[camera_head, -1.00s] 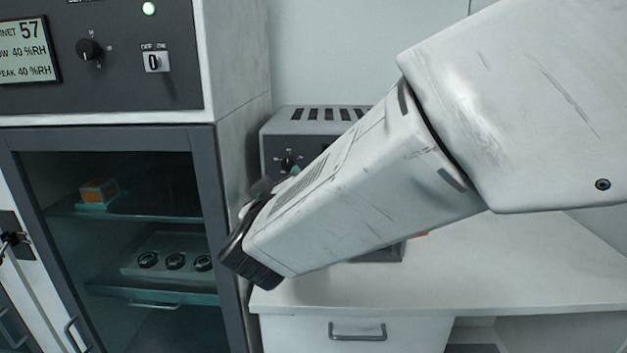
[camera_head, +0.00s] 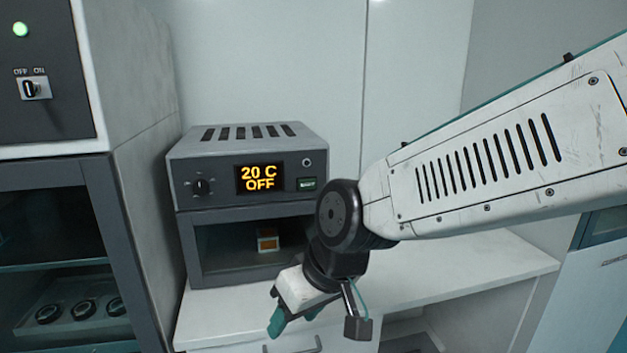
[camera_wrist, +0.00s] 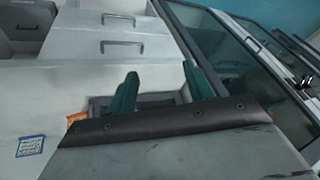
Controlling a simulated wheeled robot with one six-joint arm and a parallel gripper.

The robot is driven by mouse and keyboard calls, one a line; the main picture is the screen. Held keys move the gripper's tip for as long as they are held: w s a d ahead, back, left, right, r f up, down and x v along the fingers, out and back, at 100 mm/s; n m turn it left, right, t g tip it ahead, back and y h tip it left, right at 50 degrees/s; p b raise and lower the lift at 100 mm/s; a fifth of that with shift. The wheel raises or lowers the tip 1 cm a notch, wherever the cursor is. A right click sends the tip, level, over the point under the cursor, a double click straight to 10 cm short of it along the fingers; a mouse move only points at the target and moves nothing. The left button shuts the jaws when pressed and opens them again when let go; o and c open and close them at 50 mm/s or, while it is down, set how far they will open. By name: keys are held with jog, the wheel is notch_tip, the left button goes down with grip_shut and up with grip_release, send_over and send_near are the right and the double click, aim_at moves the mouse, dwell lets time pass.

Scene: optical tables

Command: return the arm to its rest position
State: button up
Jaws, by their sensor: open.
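My gripper (camera_head: 292,318) hangs at the end of my arm in the head view, in front of the white counter, with its teal fingers pointing down and left. In the wrist view both teal fingers of my gripper (camera_wrist: 160,90) stand apart with nothing between them. The gripper is open and empty. My arm (camera_head: 480,160) reaches in from the right.
A dark glass-fronted cabinet (camera_head: 130,250) stands at left. The counter right of the oven looks clear.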

jog(key=s+d+r+m+h, duration=0.1)
jog(key=s+d, duration=0.3)
jog(key=d, duration=0.5)
jog(key=s+d+r+m+h, duration=0.2)
jog(key=s+d+m, duration=0.2)
jog(key=d, duration=0.6)
jog(key=s+d+r+m+g+h, duration=0.1)
jog(key=s+d, duration=0.3)
jog(key=d, duration=0.6)
jog(key=shift+s+r+m+h, duration=0.2)
jog(key=shift+m+h, duration=0.1)
jog(key=shift+m, duration=0.6)
